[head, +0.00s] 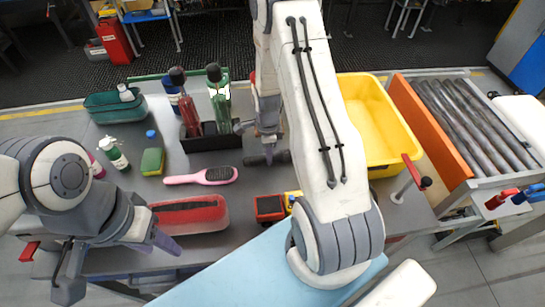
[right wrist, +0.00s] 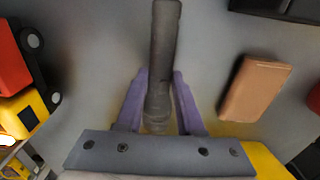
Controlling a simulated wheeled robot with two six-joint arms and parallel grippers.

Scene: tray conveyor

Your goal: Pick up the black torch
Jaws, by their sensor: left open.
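The black torch (right wrist: 164,40) lies lengthwise between the purple fingers of my right gripper (right wrist: 161,72) in the right wrist view. Both fingertips meet its sides, and I see no clear gap. In the head view, the torch (head: 281,157) lies roughly level at or close to the grey table, under my right gripper (head: 268,140). Any small height above the table cannot be told. My left gripper (head: 116,262) is open and empty at the near left, beside the red case.
The pink hairbrush (head: 202,176) and red case (head: 192,214) lie left of the torch. A red and yellow toy truck (head: 270,207) stands nearer. The black bottle caddy (head: 210,142) is behind left, the yellow bin (head: 372,110) right. A brown block (right wrist: 255,88) shows in the wrist view.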

